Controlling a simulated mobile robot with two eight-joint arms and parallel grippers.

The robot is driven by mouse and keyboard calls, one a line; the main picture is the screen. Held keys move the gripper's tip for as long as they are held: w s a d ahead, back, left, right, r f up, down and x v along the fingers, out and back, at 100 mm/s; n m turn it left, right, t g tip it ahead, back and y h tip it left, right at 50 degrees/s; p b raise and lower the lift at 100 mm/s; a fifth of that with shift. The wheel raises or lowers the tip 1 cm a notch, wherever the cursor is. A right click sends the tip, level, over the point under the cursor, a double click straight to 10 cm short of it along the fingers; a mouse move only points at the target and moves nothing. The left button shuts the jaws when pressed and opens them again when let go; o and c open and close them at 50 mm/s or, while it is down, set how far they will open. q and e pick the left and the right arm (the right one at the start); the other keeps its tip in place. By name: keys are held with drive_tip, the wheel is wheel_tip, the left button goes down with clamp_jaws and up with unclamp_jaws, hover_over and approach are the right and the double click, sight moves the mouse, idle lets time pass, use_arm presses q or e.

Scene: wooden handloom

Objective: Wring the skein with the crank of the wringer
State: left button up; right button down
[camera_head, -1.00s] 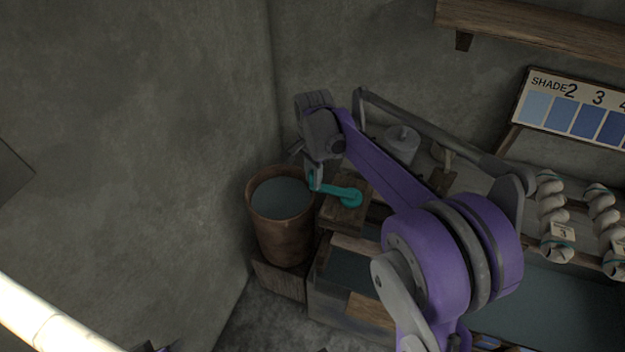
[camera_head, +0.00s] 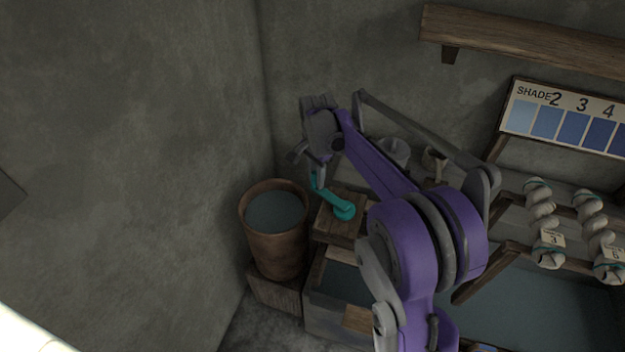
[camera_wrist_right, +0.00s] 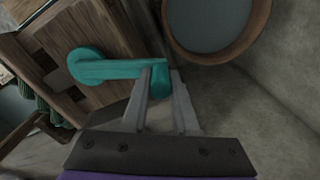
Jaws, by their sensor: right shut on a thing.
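The teal crank (camera_head: 331,199) sits on the wooden block of the wringer (camera_head: 338,232), beside the bucket. In the right wrist view the crank (camera_wrist_right: 108,70) runs from a round hub at the left to a handle end at the right. My right gripper (camera_head: 316,180) is at the handle end, and in the wrist view its fingers (camera_wrist_right: 162,84) are shut on the crank handle. A green ribbed bundle, perhaps the skein (camera_wrist_right: 38,105), shows partly at the left edge of the wrist view. My left gripper is not in view.
A wooden bucket of liquid (camera_head: 247,222) stands left of the wringer, near the wall. A vat with dark liquid (camera_head: 535,300) lies at the right. Twisted skeins (camera_head: 541,215) hang beneath a shade chart (camera_head: 568,128). A wall shelf (camera_head: 520,38) is above.

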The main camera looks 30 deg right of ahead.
drive_tip(key=s+d, duration=0.2)
drive_tip(key=d, duration=0.7)
drive_tip(key=shift+f, duration=0.15)
idle(0.9)
drive_tip(key=shift+w+a, duration=0.15)
drive_tip(key=shift+a, duration=0.1)
idle(1.9)
